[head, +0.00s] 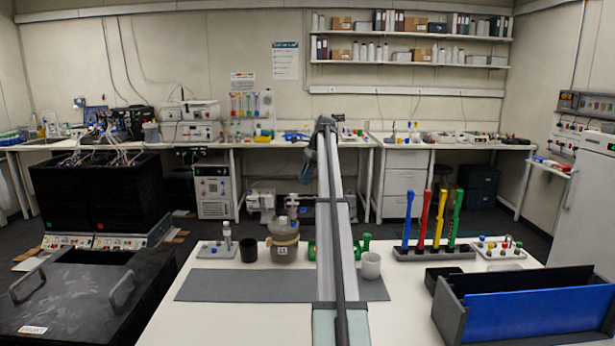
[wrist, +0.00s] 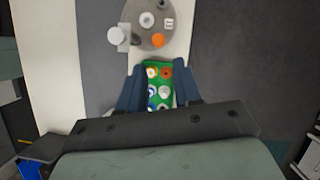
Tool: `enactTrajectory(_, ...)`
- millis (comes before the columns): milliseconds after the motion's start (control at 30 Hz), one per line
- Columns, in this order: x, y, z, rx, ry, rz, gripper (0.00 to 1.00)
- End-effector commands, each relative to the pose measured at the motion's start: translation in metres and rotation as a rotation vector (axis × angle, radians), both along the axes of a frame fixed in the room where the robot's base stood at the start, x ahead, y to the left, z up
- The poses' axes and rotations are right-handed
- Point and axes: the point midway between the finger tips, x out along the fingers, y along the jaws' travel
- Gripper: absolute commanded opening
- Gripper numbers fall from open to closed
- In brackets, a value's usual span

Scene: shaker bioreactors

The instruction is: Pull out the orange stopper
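In the wrist view an orange round top (wrist: 157,41), likely the orange stopper, sits at the near edge of a round grey-brown vessel lid (wrist: 140,17). The vessel (head: 284,249) stands on the bench in the head view, left of my arm; its orange part cannot be made out there. My gripper (wrist: 160,72) is open, its two dark blue fingers wide apart. Between them in the picture, lower down, lies a green rack (wrist: 159,82) with several coloured round tops, one of them orange too. The gripper appears empty, short of the orange top on the lid.
A white cap (wrist: 115,36) stands left of the lid; a black cup (head: 248,250) is beside the vessel. A white cup (head: 371,265) stands right of my arm. A rack of coloured tools (head: 434,253) and a blue-and-black bin (head: 525,308) are farther right. The grey mat's (head: 225,286) front is clear.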

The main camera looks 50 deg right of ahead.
Motion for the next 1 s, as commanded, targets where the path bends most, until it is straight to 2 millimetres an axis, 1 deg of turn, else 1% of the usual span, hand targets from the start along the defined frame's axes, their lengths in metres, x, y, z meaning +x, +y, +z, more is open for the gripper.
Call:
enactTrajectory(33,-0.005,-0.004,0.003,0.011,0.005,-0.006,0.33)
enactTrajectory(133,-0.008,-0.004,0.002,0.022,0.007,-0.009,0.33)
enactTrajectory(267,-0.006,0.000,-0.009,0.023,0.008,-0.009,0.33)
enactTrajectory(800,0.010,0.028,-0.086,0.020,0.008,-0.008,0.33)
enactTrajectory(1000,0.016,0.036,-0.109,0.019,0.007,-0.007,0.33)
